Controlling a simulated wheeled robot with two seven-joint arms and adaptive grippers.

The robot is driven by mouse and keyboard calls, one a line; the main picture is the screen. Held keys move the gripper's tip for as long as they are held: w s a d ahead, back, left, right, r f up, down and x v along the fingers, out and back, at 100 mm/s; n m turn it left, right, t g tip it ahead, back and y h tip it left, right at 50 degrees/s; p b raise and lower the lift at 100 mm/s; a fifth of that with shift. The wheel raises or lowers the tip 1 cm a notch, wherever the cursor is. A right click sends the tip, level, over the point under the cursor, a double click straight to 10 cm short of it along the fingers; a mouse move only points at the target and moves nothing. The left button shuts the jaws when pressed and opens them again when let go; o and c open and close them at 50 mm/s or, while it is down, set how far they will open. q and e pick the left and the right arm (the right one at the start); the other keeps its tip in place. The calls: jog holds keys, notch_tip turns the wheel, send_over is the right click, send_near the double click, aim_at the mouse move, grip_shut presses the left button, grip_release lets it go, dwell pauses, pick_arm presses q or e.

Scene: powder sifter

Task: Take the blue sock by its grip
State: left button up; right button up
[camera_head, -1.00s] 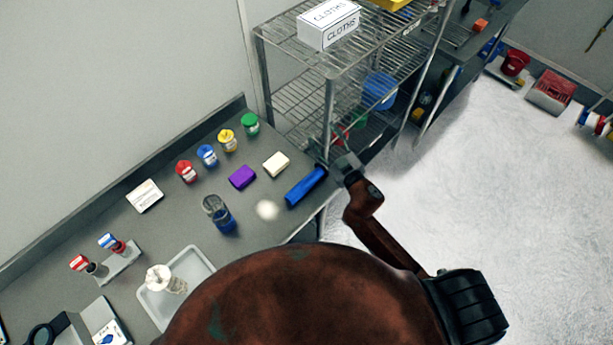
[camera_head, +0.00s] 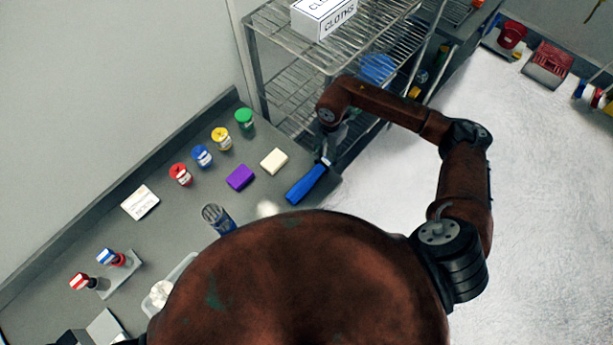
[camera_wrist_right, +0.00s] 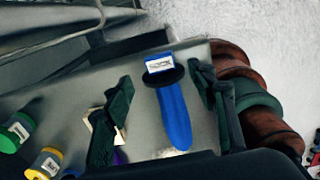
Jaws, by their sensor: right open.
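The blue sock (camera_head: 305,186) lies on the grey counter near its right end. My right gripper (camera_head: 327,152) is at the sock's upper-right end in the head view. In the right wrist view its dark fingers (camera_wrist_right: 160,82) are open, one on each side of the collar and upper body, with visible gaps. My left gripper is not in view.
A purple block (camera_head: 240,177), a cream block (camera_head: 273,161) and several colour-capped jars, one green (camera_head: 244,119), stand left of the sock. A wire shelf (camera_head: 283,42) rises just beyond the counter's end.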

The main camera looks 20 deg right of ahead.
aim_at(326, 161)
jog(key=f, duration=0.2)
jog(key=shift+s+d+f+p, duration=0.1)
jog(key=shift+d+f+p, duration=0.1)
jog(key=shift+f+p, duration=0.15)
jog(key=f, duration=0.1)
jog(key=f+p, duration=0.1)
jog(key=f, duration=0.1)
jog(key=shift+w+f, duration=0.2)
jog(key=shift+f, duration=0.65)
jog(key=shift+c, duration=0.4)
jog(key=shift+c, duration=0.9)
jog(key=c, duration=1.1)
jog(key=shift+o, duration=0.2)
jog(key=shift+r, duration=0.1)
